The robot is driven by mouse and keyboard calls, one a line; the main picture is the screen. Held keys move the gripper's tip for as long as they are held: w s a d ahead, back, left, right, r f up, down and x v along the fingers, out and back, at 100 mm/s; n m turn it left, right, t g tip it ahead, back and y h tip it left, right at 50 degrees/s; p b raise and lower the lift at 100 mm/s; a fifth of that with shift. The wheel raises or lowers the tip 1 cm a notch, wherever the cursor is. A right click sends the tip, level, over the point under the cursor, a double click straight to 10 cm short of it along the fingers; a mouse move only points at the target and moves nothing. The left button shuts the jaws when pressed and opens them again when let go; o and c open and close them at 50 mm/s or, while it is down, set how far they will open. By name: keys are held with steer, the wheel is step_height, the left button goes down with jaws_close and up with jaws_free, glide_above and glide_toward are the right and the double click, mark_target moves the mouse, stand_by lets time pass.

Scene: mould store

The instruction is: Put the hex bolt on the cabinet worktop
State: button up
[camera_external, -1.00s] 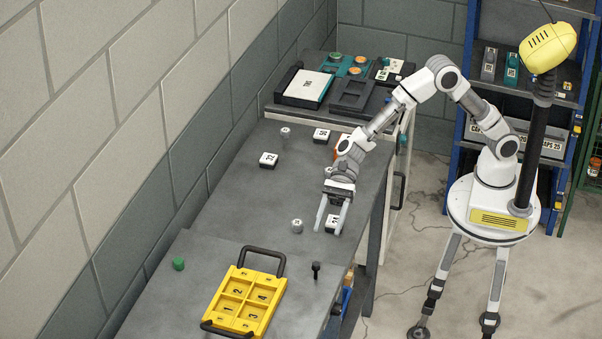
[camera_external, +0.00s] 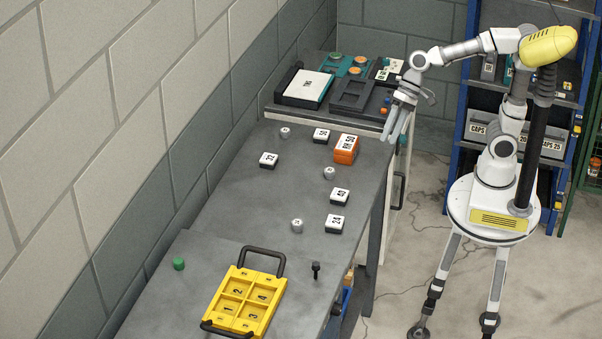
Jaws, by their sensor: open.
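A small black bolt (camera_external: 316,267), which looks like the hex bolt, stands upright with its wide head up on the near part of the grey bench, right of the yellow tray. The cabinet (camera_external: 401,165) with a pale front and dark handle stands at the far end of the bench; its worktop (camera_external: 275,108) carries several trays and parts. My gripper (camera_external: 396,128) is open and empty, pointing down near the cabinet's right front corner, far from the bolt. How high it is above the worktop I cannot tell.
On the bench lie white numbered blocks (camera_external: 336,224), an orange block (camera_external: 346,149), grey round knobs (camera_external: 297,226) and a green knob (camera_external: 178,263). The yellow numbered tray (camera_external: 244,300) has two black handles. A blue shelf rack (camera_external: 460,120) stands behind me.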

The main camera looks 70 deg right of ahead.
steer(key=s+d+n+t+h, duration=0.1)
steer(key=s+d+h, duration=0.1)
steer(key=d, duration=0.4)
steer(key=s+d+f+n+t+h, duration=0.1)
steer(key=s+d+n+h, duration=0.1)
steer(key=s+d, duration=0.3)
steer(key=s+d+n+h, duration=0.2)
steer(key=s+d, duration=0.1)
steer(key=d, duration=0.5)
steer(key=shift+s+d+f+t, duration=0.15)
steer(key=shift+s+d+t, duration=0.05)
steer(key=shift+t, duration=0.2)
